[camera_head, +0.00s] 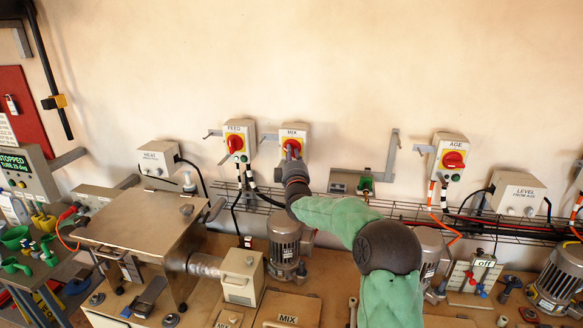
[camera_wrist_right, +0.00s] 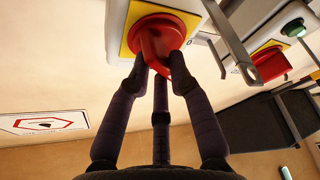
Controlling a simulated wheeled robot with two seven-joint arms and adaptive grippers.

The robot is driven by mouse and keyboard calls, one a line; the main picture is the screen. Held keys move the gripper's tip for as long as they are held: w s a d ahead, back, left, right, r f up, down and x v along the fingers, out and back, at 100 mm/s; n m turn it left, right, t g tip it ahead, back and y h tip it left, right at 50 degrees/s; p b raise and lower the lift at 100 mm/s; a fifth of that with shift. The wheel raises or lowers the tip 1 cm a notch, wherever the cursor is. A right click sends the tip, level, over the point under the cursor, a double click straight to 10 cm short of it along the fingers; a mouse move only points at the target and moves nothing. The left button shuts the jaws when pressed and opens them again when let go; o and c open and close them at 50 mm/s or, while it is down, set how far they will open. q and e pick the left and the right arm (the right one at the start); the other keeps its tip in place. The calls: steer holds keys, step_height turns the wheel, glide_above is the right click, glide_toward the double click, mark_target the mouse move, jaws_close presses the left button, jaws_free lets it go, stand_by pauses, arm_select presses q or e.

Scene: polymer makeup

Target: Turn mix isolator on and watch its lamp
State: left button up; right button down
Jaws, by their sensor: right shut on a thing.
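The mix isolator (camera_head: 295,134) is a pale box on the back wall, labelled MIX, with a red rotary handle on a yellow plate. In the right wrist view the red handle (camera_wrist_right: 160,42) sits between the fingertips on its yellow plate (camera_wrist_right: 130,38). My right gripper (camera_head: 292,158) is at the front of this box, its dark fingers shut on the red handle; it also fills the middle of the right wrist view (camera_wrist_right: 160,80). The gripper covers the lower face of the box in the head view, so I cannot see its lamp. My left gripper is not in view.
The FEED isolator (camera_head: 238,141) stands close on the left, and the AGE isolator (camera_head: 450,157) is farther right. A wire cable tray (camera_head: 390,208) runs below. Motors, including one (camera_head: 284,240) under my arm, and a steel box (camera_head: 140,228) crowd the bench.

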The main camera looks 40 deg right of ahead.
steer(key=shift+w+a+f+m+g+h+b, duration=0.15)
steer(key=shift+m+g+h+b, duration=0.65)
steer(key=shift+m+b, duration=1.15)
steer(key=shift+d+f+m+g+h+b, duration=0.15)
steer(key=shift+m+g+h+b, duration=0.2)
steer(key=shift+m+h+b, duration=1.6)
steer(key=shift+w+a+f+m+g+h+b, duration=0.2)
steer(key=shift+m+g+b, duration=0.5)
steer(key=shift+m, duration=2.4)
steer(key=shift+s+r+m, duration=0.1)
steer(key=shift+s+m, duration=0.05)
steer(key=shift+m, duration=0.25)
steer(key=c, duration=1.1)
jaws_free()
steer(key=shift+h, duration=0.25)
steer(key=v, duration=1.2)
steer(key=shift+d, duration=0.1)
steer(key=shift+r, duration=0.1)
